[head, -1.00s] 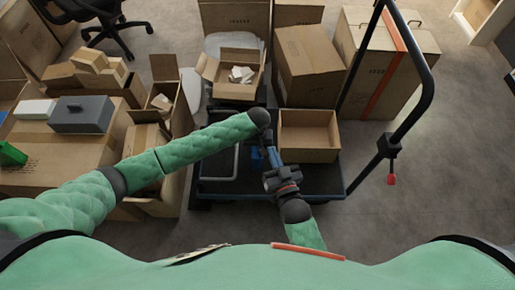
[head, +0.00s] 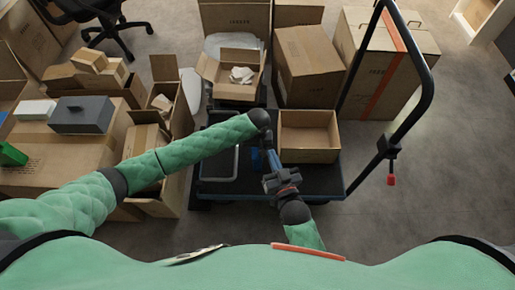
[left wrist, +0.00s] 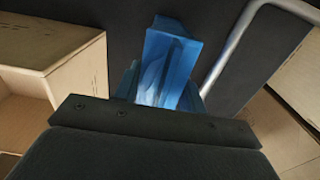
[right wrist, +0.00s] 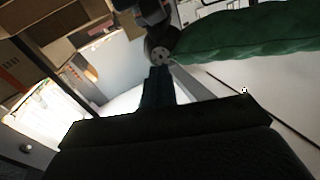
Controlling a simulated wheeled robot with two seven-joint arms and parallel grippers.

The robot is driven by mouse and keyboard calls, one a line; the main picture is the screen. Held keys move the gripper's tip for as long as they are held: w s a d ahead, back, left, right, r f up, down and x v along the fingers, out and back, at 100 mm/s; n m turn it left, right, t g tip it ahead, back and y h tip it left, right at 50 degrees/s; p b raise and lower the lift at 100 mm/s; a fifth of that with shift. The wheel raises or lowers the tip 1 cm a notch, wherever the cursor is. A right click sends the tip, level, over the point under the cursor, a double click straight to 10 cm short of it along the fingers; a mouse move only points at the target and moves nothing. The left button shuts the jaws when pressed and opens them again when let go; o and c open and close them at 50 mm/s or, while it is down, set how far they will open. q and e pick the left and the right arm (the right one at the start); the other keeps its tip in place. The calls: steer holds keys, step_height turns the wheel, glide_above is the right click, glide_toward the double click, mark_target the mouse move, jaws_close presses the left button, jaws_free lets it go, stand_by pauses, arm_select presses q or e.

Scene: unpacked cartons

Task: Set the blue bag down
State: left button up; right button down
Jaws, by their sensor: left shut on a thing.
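The blue bag (left wrist: 172,62) shows bright blue in the left wrist view, in front of the dark gripper body, over the black deck of the cart. In the head view only a small patch of the blue bag (head: 256,159) shows, below the end of my left arm. My left gripper (head: 265,141) points down over the cart and is shut on the bag; its fingers are largely hidden. My right gripper (head: 272,158) reaches in from below, close beside the left one. Its fingers show dark in the right wrist view (right wrist: 168,86), and their gap is unclear.
The flat cart (head: 325,183) has a black deck and a tall handle (head: 425,90) at right. An open empty carton (head: 308,135) stands on it, right of the grippers. Cartons crowd the back and left, including one with white paper (head: 242,75). Bare floor lies at right.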

arm_select(q)
steer(key=o, duration=1)
steer(key=shift+o, duration=0.2)
